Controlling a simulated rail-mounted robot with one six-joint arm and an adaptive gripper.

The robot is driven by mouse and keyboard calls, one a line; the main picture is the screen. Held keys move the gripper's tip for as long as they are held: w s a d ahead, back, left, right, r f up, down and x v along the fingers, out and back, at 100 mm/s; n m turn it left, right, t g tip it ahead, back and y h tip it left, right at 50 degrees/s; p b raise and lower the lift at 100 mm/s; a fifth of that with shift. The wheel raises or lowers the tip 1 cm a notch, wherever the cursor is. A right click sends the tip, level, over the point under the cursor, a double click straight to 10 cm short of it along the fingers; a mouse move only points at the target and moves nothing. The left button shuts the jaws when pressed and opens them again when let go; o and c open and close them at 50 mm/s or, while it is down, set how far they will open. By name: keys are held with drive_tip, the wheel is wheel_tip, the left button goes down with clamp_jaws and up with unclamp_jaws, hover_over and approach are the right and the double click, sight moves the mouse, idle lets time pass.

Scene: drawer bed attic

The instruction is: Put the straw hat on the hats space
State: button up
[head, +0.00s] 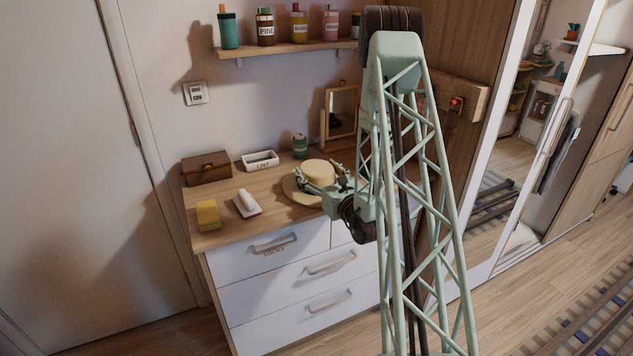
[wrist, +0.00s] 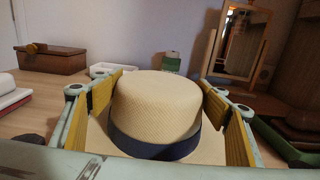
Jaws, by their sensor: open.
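The straw hat (head: 318,172) lies crown up on the wooden top of the white dresser (head: 254,226). It is pale straw with a dark blue band and a wide brim, seen closely in the wrist view (wrist: 156,105). My gripper (head: 320,176) is open at the hat. In the wrist view its yellow-padded fingers (wrist: 160,100) stand on both sides of the crown, with visible gaps between the pads and the crown. Part of the brim is hidden by my gripper. I cannot make out a space marked for hats.
On the dresser are a brown box (head: 206,167), a white "LINT" tray (head: 260,160), a yellow sponge (head: 208,215), a white brush (head: 246,203), a green jar (head: 300,146) and a small mirror (head: 341,112). A shelf (head: 283,49) with several bottles hangs above. A mirrored wardrobe stands right.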

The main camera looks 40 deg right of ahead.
drive_tip(key=shift+c, duration=0.6)
drive_tip(key=c, duration=0.9)
drive_tip(key=shift+r, duration=0.15)
drive_tip(key=shift+r+p, duration=0.55)
drive_tip(key=shift+r, duration=0.95)
drive_tip(key=shift+s+r, duration=0.2)
drive_tip(key=shift+r, duration=0.05)
drive_tip(key=d+r+p+v, duration=0.1)
drive_tip(key=p+v, duration=0.3)
drive_tip(key=v, duration=0.9)
drive_tip(key=shift+s+d, duration=0.35)
drive_tip(key=shift+s, duration=0.05)
drive_tip(key=p+v, duration=0.1)
drive_tip(key=p, duration=0.3)
drive_tip(key=shift+s+r, duration=0.15)
drive_tip(key=shift+s, duration=0.25)
drive_tip(key=shift+s+p, duration=0.2)
drive_tip(key=shift+p, duration=0.2)
